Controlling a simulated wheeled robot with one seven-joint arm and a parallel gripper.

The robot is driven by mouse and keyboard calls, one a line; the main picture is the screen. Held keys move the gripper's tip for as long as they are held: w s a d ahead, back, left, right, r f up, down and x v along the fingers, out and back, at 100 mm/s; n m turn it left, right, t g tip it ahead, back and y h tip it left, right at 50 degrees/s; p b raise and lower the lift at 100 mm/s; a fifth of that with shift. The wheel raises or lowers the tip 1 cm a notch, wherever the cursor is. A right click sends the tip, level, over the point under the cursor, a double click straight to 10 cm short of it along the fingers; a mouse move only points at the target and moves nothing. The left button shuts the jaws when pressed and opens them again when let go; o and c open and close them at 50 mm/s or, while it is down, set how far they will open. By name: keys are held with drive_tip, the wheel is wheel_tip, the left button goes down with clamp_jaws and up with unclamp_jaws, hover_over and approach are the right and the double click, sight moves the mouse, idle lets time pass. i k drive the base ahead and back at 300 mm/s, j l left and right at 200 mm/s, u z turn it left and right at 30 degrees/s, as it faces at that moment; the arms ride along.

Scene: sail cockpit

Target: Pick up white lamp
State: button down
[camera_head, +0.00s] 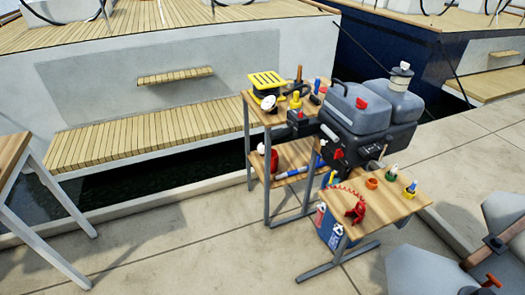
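Two small white things could be the white lamp, and I cannot tell for sure which it is. One is a white, roughly cylindrical thing with a dark band (401,69), standing on top of the dark grey containers at the right. The other is a small round white thing (268,103) on the upper wooden top of the stand, in front of a yellow slatted tray (267,80). Both stand free of any gripper. My gripper is not in view.
Another table (12,160) is at the left. Large grey shapes (425,275) fill the lower right.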

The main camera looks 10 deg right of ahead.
sight(261, 149)
drive_tip(key=i+j+z, duration=0.1)
drive_tip(key=i+j, duration=0.3)
drive_tip(key=i+j+z, duration=0.1)
drive_tip(key=i+j, duration=0.3)
drive_tip(key=i+j+z, duration=0.1)
drive_tip(key=i+j, duration=0.25)
drive_tip(key=i+j+z, duration=0.1)
drive_tip(key=i+j, duration=0.25)
drive_tip(key=j, duration=0.25)
drive_tip(key=i+j+z, duration=0.1)
drive_tip(key=i+j, duration=0.25)
drive_tip(key=j, duration=0.15)
drive_tip(key=i+j+z, duration=0.15)
drive_tip(key=i+j, duration=0.15)
drive_tip(key=j, duration=0.25)
drive_tip(key=i+j+z, duration=0.1)
drive_tip(key=i+j, duration=0.2)
drive_tip(key=j, duration=0.3)
drive_tip(key=i+j+z, duration=0.1)
drive_tip(key=i+j, duration=0.2)
drive_tip(key=j, duration=0.3)
